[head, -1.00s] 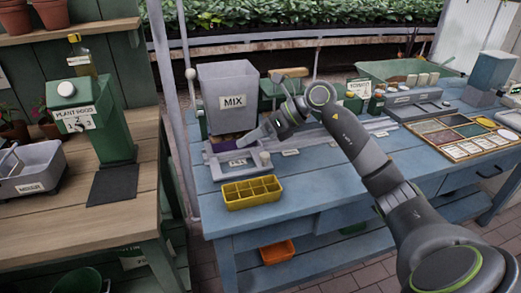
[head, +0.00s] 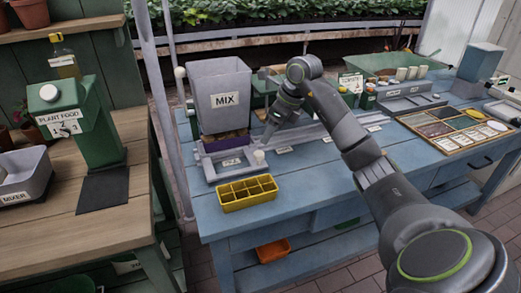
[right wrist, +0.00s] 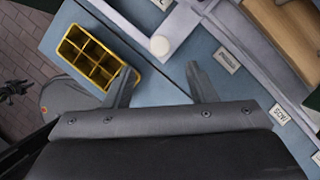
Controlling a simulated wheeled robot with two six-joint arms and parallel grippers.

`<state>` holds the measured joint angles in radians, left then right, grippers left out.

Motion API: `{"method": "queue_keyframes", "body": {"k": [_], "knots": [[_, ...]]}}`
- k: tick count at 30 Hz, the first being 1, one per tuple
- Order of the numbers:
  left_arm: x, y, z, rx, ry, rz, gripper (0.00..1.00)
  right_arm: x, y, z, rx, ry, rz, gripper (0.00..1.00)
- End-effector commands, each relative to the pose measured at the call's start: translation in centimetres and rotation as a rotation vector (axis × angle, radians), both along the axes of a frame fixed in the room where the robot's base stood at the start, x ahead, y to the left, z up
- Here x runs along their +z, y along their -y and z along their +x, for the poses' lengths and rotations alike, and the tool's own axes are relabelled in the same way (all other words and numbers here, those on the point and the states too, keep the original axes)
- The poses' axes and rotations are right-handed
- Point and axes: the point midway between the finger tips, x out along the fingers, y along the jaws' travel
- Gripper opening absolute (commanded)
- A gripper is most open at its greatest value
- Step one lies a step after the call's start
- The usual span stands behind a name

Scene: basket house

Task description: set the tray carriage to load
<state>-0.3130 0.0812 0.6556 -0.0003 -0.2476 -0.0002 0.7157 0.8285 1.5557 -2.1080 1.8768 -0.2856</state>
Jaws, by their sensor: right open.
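The tray carriage (head: 208,172) is a grey frame at the left end of a long rail (head: 330,130), under the grey MIX hopper. Its pale round knob (head: 259,157) stands at the right front corner and also shows in the right wrist view (right wrist: 160,45). My right gripper (head: 266,143) points down just above and beside the knob. In the right wrist view its open, empty fingers (right wrist: 158,82) are apart, with the knob beyond the gap between them. My left gripper is not in view.
The MIX hopper (head: 218,98) rises close to the left of my right gripper, with a purple piece (head: 226,143) beneath it. A yellow compartment tray (head: 247,193) sits at the bench's front edge. A divided seed box (head: 455,130) lies to the right. The blue bench front (head: 330,180) is clear.

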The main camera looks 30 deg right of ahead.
Motion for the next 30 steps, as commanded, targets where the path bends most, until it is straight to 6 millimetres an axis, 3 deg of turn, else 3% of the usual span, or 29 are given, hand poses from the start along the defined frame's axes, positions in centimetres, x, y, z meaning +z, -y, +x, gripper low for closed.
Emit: {"method": "queue_keyframes", "body": {"k": [6,12,18,26,30], "knots": [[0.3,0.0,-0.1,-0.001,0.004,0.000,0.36,-4.5,-1.0,1.5,0.000,-0.004,0.004,0.51],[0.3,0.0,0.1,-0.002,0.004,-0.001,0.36,-7.2,-1.6,2.5,0.000,-0.002,0.003,0.51],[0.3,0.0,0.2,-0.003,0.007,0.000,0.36,-8.3,-1.8,2.9,0.000,-0.001,0.000,0.51],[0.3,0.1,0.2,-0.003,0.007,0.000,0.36,-8.4,-1.8,2.9,0.001,0.000,0.000,0.51],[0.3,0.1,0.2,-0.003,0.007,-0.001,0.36,-8.4,-1.8,2.9,0.000,0.000,0.000,0.33]]}}
